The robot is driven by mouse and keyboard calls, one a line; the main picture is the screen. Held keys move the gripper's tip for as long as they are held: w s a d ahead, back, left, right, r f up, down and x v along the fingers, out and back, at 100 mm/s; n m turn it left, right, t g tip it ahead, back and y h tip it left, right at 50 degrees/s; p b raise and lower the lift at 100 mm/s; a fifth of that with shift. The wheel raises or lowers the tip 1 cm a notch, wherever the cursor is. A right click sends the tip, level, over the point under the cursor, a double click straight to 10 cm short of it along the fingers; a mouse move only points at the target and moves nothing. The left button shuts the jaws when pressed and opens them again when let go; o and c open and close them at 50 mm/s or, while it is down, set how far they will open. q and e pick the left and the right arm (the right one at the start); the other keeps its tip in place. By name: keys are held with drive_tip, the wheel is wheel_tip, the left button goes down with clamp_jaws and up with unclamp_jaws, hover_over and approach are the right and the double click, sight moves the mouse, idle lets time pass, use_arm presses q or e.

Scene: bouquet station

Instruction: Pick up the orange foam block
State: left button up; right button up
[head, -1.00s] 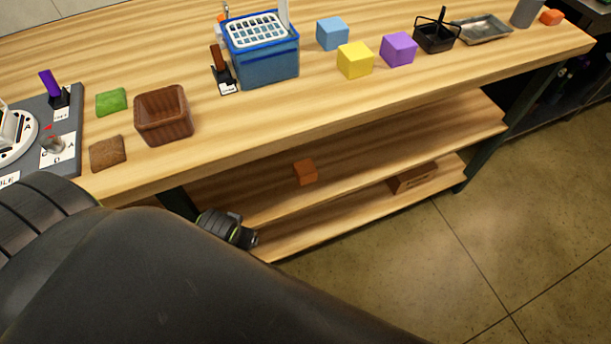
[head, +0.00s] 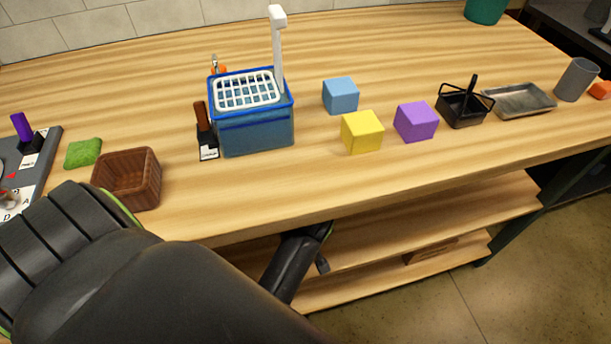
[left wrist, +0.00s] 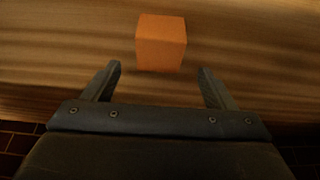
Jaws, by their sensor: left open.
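The orange foam block (left wrist: 161,43) is a plain cube on a wooden surface in the left wrist view. It lies just beyond my left gripper (left wrist: 160,69), roughly centred between the two fingertips. The fingers are spread wide and empty, one on each side, and appear not to touch it. In the head view my left forearm (head: 295,262) reaches under the tabletop towards the upper shelf. The block is hidden there now, and the fingertips cannot be made out. My right gripper is in neither view.
The tabletop edge overhangs the upper shelf (head: 430,235). On top are a brown basket (head: 130,180), a blue bin (head: 255,130), blue (head: 340,95), yellow (head: 361,132) and purple (head: 416,121) cubes, a black caddy (head: 463,106) and a metal tray (head: 520,101).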

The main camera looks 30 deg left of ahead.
use_arm(q)
drive_tip(key=x, duration=0.3)
drive_tip(key=b+x, duration=0.1)
drive_tip(key=x, duration=0.1)
drive_tip(key=shift+s+d+f, duration=0.1)
drive_tip(key=shift+s+d, duration=0.1)
drive_tip(key=shift+d, duration=0.1)
drive_tip(key=shift+w+a+f, duration=0.1)
drive_tip(key=shift+a+f, duration=0.05)
drive_tip(key=shift+f, duration=0.25)
drive_tip(key=c, duration=1)
drive_tip(key=shift+c, duration=0.2)
drive_tip(key=shift+r, duration=0.2)
